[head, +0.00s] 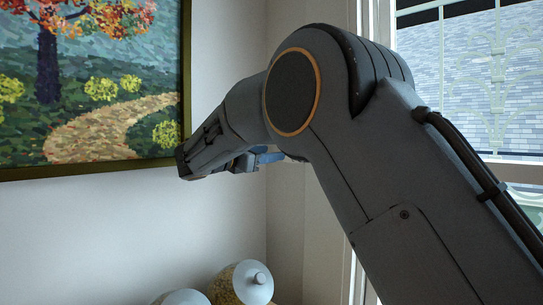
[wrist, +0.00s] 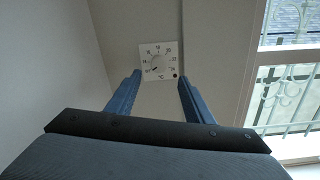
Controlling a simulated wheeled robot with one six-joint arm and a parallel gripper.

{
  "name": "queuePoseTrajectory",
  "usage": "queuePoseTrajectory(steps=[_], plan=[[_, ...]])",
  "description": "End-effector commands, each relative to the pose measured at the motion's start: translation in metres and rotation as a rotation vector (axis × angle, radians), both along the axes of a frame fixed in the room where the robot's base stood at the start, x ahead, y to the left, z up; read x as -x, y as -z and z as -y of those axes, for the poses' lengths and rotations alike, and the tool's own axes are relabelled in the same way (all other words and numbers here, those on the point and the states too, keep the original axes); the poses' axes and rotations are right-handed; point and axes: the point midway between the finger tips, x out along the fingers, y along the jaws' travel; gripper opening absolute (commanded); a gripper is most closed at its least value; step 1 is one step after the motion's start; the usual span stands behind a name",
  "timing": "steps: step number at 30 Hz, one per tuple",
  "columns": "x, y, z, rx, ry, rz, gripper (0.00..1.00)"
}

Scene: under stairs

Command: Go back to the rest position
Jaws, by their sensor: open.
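My gripper (wrist: 160,80) is open in the wrist view. Its two blue fingers stand apart with nothing between them. Past the fingertips is a white square thermostat dial (wrist: 158,59) with numbers around a knob, fixed to the wall. The fingers look apart from it, but the exact distance cannot be told. In the head view my raised arm crosses the middle and right. Only a small blue part of the gripper (head: 268,157) shows beside the forearm. The thermostat does not show in the head view.
A framed painting (head: 90,75) of a tree and path hangs on the left wall, near my arm's bend in the picture. A window (head: 470,75) is on the right.

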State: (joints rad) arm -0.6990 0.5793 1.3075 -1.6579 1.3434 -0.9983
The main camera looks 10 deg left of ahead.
Motion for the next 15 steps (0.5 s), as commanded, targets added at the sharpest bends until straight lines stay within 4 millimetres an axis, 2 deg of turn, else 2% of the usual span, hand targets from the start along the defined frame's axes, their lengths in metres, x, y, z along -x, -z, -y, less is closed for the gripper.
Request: queuePoseTrajectory(steps=[5, 8, 11, 14, 15], plan=[[0.0, 0.001, 0.001, -0.001, 0.0, -0.002, 0.47], [-0.001, 0.011, 0.012, -0.027, 0.009, -0.02, 0.47], [-0.001, 0.039, 0.04, -0.106, 0.033, -0.071, 0.47], [0.007, 0.084, 0.083, -0.242, 0.083, -0.143, 0.47], [0.013, 0.105, 0.101, -0.308, 0.11, -0.171, 0.47]])
